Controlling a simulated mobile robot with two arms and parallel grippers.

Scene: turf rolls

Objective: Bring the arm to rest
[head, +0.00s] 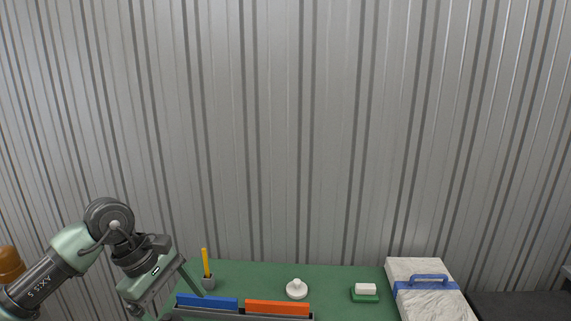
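My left arm comes in from the left, and its gripper (172,304) points down over the left end of the green table (250,276). Its two fingers stand wide apart, with nothing seen between them. The lower finger is partly cut off by the bottom edge of the view. The right-hand finger passes in front of the left end of a blue block or strip (212,302). My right arm and gripper are not in view.
An orange strip (278,308) shares a dark holder with the blue one. A white knobbed object (297,290), a white block (365,288) on a green dish (365,298), and a whitish blue-strapped bag (415,268) stand rightward. Corrugated wall (290,130) behind.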

